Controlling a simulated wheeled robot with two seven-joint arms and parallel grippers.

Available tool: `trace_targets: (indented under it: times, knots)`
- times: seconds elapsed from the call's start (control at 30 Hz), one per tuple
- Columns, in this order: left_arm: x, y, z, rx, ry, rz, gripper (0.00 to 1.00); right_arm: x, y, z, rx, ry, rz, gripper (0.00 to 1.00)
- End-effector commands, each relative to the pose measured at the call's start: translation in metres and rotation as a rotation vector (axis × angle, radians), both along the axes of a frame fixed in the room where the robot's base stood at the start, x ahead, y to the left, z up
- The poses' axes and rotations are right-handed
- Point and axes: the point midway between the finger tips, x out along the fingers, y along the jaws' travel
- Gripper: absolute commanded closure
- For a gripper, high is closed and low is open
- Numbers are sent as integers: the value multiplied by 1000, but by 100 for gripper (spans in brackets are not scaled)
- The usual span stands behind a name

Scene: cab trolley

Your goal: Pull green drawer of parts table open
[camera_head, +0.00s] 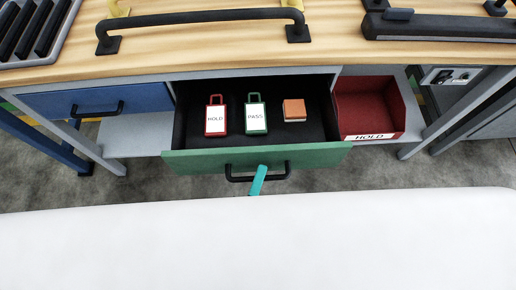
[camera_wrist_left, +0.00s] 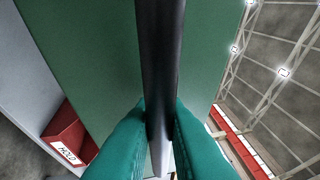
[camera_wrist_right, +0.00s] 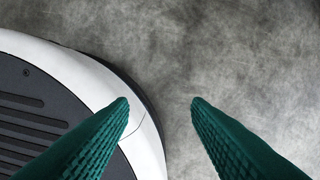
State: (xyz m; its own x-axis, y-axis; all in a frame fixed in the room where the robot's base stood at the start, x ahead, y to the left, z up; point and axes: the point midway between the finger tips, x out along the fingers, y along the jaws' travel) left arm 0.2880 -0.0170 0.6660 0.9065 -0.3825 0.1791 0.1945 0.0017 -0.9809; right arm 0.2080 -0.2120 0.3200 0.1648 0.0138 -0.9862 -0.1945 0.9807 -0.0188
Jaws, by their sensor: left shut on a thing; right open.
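The green drawer (camera_head: 200,161) of the parts table (camera_head: 200,62) stands pulled out, its inside showing in the head view. It holds a red HOLD tag (camera_head: 215,119), a green PASS tag (camera_head: 256,118) and an orange block (camera_head: 294,110). My left gripper (camera_head: 262,169) is at the black drawer handle (camera_head: 240,179). In the left wrist view its teal fingers (camera_wrist_left: 160,130) are shut on the handle bar (camera_wrist_left: 160,60), with the green front (camera_wrist_left: 85,50) behind it. My right gripper (camera_wrist_right: 160,101) is open and empty above the floor.
A blue drawer (camera_head: 75,104) is shut at the left. A red HOLD bin (camera_head: 370,105) stands right of the green drawer, close beside it. A long black handle bar (camera_head: 200,17) lies on the tabletop. My white body fills the lower head view.

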Motion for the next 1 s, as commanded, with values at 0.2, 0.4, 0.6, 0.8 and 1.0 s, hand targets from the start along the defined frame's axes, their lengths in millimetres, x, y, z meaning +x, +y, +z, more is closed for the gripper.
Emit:
trace_targets:
  times: [0.2, 0.4, 0.6, 0.8, 1.0]
  knots:
    - [-25, 0, -1, 2, 1, -1, 100, -7, -1, -6, 0, 5, 1, 56]
    - [-33, 0, -1, 2, 0, 0, 100, -10, -1, -8, -1, 8, 2, 56]
    - [-33, 0, -1, 2, 0, -1, 100, -10, -2, -8, -1, 8, 2, 56]
    - [-33, 0, -1, 2, 0, 0, 78, -10, -2, -8, -1, 8, 3, 56]
    - [-33, 0, -1, 1, 0, 0, 78, -10, -2, -8, -1, 9, 3, 56]
